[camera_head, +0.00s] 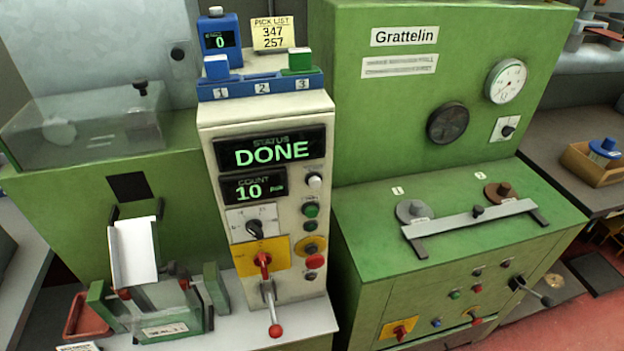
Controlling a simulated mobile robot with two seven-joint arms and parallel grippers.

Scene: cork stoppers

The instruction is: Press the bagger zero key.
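The bagger's cream control column (210,140) stands upright left of centre. Its status display (271,150) reads DONE in green, and its count display (253,187) reads 10. A white round button (314,181) sits right of the count display. Below it are two green buttons (310,210), a dark button on a yellow plate (310,246) and a red button (315,261). The small key labels are too blurred to read, so I cannot tell which is the zero key. Neither of my grippers is in view.
A red-handled lever (274,329) sticks out at the column's foot. A blue rack (262,86) with blue and green blocks, a blue counter (219,36) reading 0 and a pick list (272,34) stand on top. The green Grattelin machine (380,110) is on the right.

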